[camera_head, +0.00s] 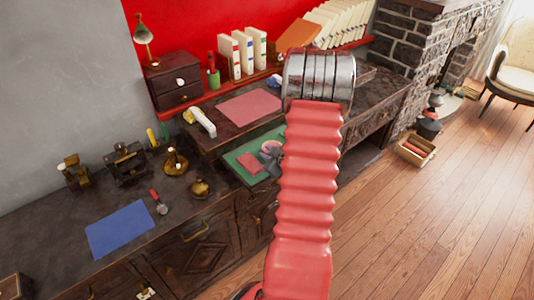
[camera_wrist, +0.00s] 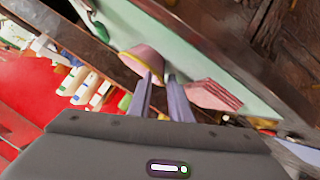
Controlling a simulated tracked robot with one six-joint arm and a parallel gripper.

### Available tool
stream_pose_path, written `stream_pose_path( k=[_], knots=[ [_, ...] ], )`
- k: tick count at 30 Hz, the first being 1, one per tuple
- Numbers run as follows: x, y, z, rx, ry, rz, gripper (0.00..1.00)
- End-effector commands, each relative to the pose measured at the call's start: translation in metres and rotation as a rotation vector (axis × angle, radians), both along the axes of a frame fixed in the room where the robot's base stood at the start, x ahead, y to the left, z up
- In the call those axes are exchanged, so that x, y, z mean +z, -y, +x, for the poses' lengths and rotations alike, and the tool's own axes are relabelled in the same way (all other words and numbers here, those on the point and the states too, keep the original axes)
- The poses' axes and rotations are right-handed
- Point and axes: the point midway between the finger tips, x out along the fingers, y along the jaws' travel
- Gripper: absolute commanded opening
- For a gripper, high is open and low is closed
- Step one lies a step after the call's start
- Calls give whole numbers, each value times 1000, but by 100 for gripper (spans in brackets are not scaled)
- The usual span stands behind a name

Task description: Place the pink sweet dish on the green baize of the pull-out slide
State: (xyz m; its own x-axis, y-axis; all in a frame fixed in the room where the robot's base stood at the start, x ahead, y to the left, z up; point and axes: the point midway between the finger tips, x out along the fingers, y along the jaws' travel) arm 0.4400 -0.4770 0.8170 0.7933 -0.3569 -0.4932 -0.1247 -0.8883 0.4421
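The pink sweet dish (camera_wrist: 145,59) is in the wrist view, just beyond my fingertips, with its near edge partly behind one finger. In the head view the dish (camera_head: 270,146) shows small over the green baize (camera_head: 236,155) of the pull-out slide, partly hidden by my gripper (camera_head: 271,157). The baize (camera_wrist: 190,62) also lies behind the dish in the wrist view. My gripper (camera_wrist: 160,76) has its two fingers apart, with a gap between the tips near the dish's edge. Whether the dish touches a finger or rests fully on the baize is unclear.
A reddish-pink striped block (camera_wrist: 215,96) lies on the baize close to my fingers; it shows in the head view (camera_head: 249,163) too. A pink mat (camera_head: 249,107) and a white handset-like thing (camera_head: 202,122) are on the desk behind. A blue mat (camera_head: 119,229) lies on the left worktop.

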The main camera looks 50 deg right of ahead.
Motion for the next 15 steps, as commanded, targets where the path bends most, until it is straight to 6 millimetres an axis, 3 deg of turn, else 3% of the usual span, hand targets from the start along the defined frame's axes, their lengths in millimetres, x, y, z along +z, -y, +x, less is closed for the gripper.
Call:
stream_pose_path(
  k=[4, 15],
  knots=[
    [0, 0, 0, 0, 1, 0, 28],
    [3, -1, -3, 0, 1, -1, 28]
  ],
)
